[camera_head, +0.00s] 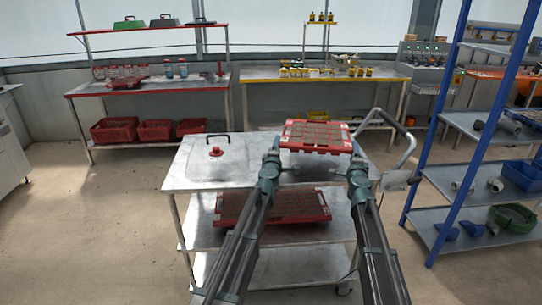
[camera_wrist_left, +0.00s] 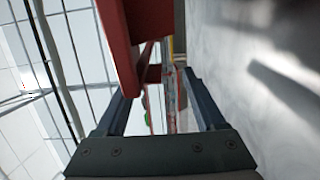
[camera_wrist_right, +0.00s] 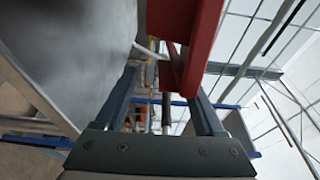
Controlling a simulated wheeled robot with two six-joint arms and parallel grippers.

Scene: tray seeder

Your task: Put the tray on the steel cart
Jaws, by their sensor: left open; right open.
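A red tray (camera_head: 316,150) with brown-filled cells is at the right half of the steel cart's top (camera_head: 190,178). I cannot tell whether its underside touches the steel. My left gripper (camera_head: 271,158) is open at the tray's left front side. In the left wrist view the tray's red wall (camera_wrist_left: 118,45) runs over the open fingers, with steel surface on the right. My right gripper (camera_head: 357,167) is open at the tray's right front side. In the right wrist view the tray's red side (camera_wrist_right: 200,45) reaches down between the open fingers. Neither gripper visibly grips it.
A blue-framed rack (camera_head: 460,205) stands close on the right. Two workbenches (camera_head: 160,88) (camera_head: 300,77) stand behind. Floor at left is free.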

